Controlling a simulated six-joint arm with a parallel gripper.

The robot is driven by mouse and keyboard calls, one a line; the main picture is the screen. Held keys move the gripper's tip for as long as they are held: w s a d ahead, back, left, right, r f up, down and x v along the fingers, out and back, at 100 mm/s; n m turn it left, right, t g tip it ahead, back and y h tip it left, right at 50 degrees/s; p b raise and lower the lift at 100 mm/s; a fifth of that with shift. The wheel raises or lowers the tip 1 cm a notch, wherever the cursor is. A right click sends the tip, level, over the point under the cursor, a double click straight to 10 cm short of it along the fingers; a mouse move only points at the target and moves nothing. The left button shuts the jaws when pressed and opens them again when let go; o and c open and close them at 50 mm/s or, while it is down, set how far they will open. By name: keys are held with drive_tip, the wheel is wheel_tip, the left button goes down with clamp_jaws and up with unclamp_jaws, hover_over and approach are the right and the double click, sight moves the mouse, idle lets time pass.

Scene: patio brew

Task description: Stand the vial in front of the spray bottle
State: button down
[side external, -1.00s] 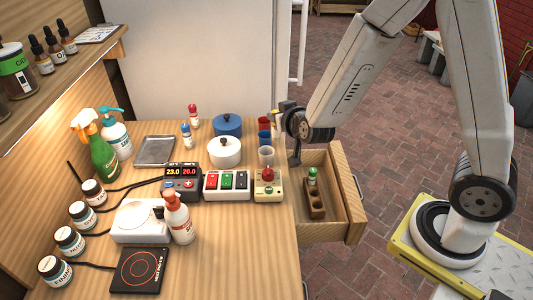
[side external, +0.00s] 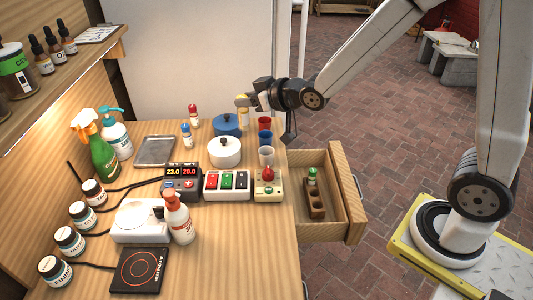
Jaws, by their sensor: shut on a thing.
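My gripper (side external: 243,102) is above the back right part of the wooden counter, just right of the blue pot. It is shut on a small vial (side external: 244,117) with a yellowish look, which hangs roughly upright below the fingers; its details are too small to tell. The spray bottle (side external: 103,158), green with an orange and white trigger head, stands at the counter's left side near the wall, far left of my gripper.
A teal pump bottle (side external: 117,138) stands behind the spray bottle and a grey tray (side external: 154,151) lies to its right. Red-capped (side external: 193,117) and blue-capped (side external: 186,136) vials, a blue pot (side external: 226,123) and a white pot (side external: 224,152) stand between. An open drawer (side external: 336,213) holds a rack with a green-capped vial.

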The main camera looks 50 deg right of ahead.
drive_tip(key=s+a+f+n+g+y, duration=0.4)
drive_tip(key=s+n+g+y, duration=0.1)
drive_tip(key=s+n, duration=0.1)
drive_tip(key=s+a+f+n+g+y, duration=0.4)
drive_tip(key=s+n, duration=0.3)
drive_tip(key=s, duration=0.2)
drive_tip(key=shift+s+a+f+g+y, duration=0.2)
drive_tip(key=shift+a+f+g+y, duration=0.1)
drive_tip(key=shift+f+g+y, duration=0.45)
drive_tip(key=shift+f, duration=1.9)
drive_tip(key=shift+f, duration=2)
drive_tip(key=shift+f, duration=0.1)
